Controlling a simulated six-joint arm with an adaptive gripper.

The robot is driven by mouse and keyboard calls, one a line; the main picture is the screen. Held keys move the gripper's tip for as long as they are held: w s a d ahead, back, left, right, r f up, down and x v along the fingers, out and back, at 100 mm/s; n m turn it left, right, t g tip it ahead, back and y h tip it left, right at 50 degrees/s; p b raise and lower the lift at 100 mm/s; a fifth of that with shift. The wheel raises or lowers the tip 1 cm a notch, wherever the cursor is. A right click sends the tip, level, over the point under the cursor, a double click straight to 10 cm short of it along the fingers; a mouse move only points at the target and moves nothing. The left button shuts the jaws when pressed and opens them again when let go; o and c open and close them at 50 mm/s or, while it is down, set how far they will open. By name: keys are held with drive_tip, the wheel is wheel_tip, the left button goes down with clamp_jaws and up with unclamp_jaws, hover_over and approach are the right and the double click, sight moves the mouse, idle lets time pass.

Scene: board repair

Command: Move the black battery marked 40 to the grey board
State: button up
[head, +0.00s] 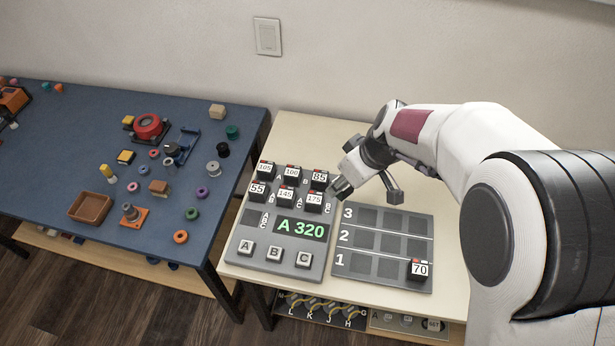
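No battery marked 40 can be read in the head view. A grey board (376,248) with rows numbered 1, 2 and 3 lies on the cream table. A battery marked 70 (419,269) sits in the right-hand square of row 1; the other squares I can see look empty. My gripper (369,193) is over the far left part of this board, fingers spread, with nothing visible between them. Its left finger is close to the battery marked 175 (314,202), and it may hide something behind it.
A grey panel (242,262) left of the board holds several marked batteries, a display (301,229) reading A 320 and buttons A, B, C. A blue table (60,165) with many small parts stands at the left. A shelf below holds cables.

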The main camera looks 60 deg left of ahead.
drive_tip(key=w+d+f+m+t+h, duration=0.1)
drive_tip(key=w+d+m+t, duration=0.3)
drive_tip(key=m, duration=0.6)
drive_tip(key=shift+w+f+m, duration=0.15)
drive_tip(key=shift+w+m, duration=0.15)
drive_tip(key=shift+w, duration=0.9)
drive_tip(key=shift+f, duration=0.2)
approach(368, 212)
drive_tip(key=shift+a+x, duration=0.1)
drive_tip(key=shift+x, duration=1.2)
drive_tip(key=shift+a+x, duration=0.15)
drive_tip(key=shift+x, duration=1.15)
drive_tip(key=shift+w+f, duration=0.1)
drive_tip(key=shift+f, duration=0.3)
drive_tip(key=o, duration=1.2)
drive_tip(key=shift+o, duration=0.2)
